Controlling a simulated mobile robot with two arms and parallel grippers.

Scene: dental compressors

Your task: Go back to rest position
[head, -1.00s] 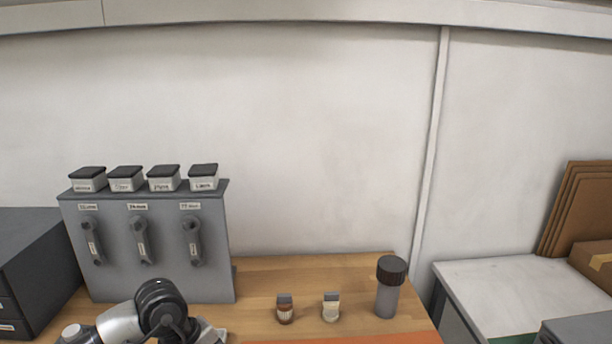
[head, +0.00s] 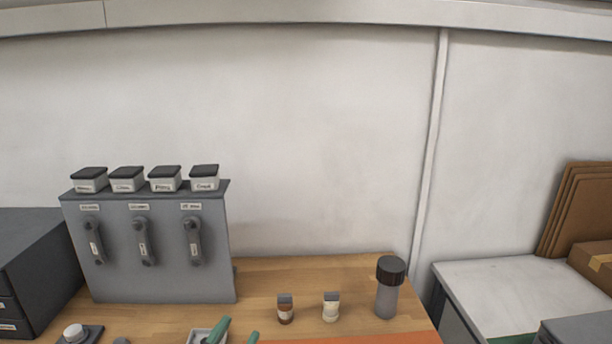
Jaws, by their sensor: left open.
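Only a small dark grey tip of my left gripper (head: 121,341) shows at the bottom edge of the head view, left of a small white tray (head: 195,338). Its fingers are mostly cut off by the frame, and nothing is seen held in it. My right gripper is not in view.
A grey panel (head: 160,278) with three handles and several lidded boxes stands at the back left. A white knob (head: 73,331) and green-handled tools (head: 219,328) lie in front. Two small bottles (head: 285,310) and a dark-capped cylinder (head: 388,298) stand on the wooden table (head: 262,280).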

